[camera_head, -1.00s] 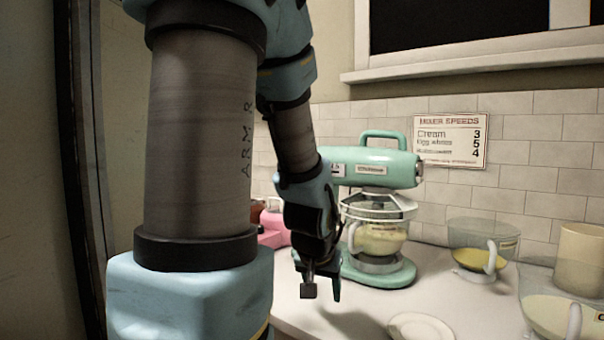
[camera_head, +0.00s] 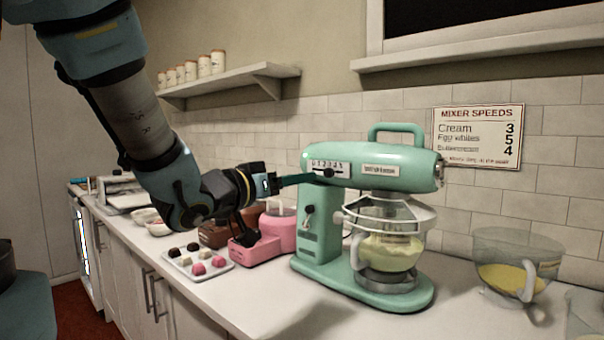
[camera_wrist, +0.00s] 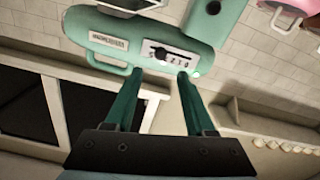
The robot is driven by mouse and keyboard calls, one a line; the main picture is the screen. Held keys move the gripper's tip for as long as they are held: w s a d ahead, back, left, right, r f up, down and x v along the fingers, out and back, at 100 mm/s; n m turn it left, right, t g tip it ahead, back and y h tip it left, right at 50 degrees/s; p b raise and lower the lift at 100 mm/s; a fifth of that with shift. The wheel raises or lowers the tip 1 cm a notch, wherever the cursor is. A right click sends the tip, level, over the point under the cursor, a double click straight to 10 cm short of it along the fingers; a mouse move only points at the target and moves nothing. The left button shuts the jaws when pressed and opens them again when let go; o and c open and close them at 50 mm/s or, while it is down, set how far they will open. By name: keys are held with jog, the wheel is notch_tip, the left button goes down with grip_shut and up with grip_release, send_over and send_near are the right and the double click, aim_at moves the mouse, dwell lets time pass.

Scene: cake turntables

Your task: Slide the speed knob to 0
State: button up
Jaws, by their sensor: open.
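The mint-green stand mixer (camera_head: 400,160) stands on the counter. Its white speed scale (camera_head: 318,163) has a black speed knob (camera_head: 328,173), which sits away from the 0 end, toward the higher numbers; its exact number is unclear. In the wrist view the scale (camera_wrist: 182,61) appears upside down, with the knob (camera_wrist: 160,54) left of its middle. My gripper (camera_head: 300,179) is at the mixer head's left end, by the scale. In the wrist view my gripper (camera_wrist: 160,75) is open and empty, its fingertips just short of the scale and on either side of the knob. Contact cannot be told.
A black lever (camera_head: 309,214) is on the mixer's column. A pink appliance (camera_head: 262,245) and a sweets tray (camera_head: 212,268) stand left of the mixer. A glass bowl (camera_head: 515,262) stands right. The wall sign (camera_head: 478,135) lists mixer speeds: Cream 3, Egg whites 5, Buttercream 4.

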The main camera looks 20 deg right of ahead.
aim_at(326, 173)
jog(key=p+x, duration=0.2)
jog(key=x, duration=0.8)
jog(key=shift+w+d+f, duration=0.1)
jog(key=shift+w+d, duration=0.05)
jog(key=shift+d, duration=0.05)
grip_shut()
dwell(1.1)
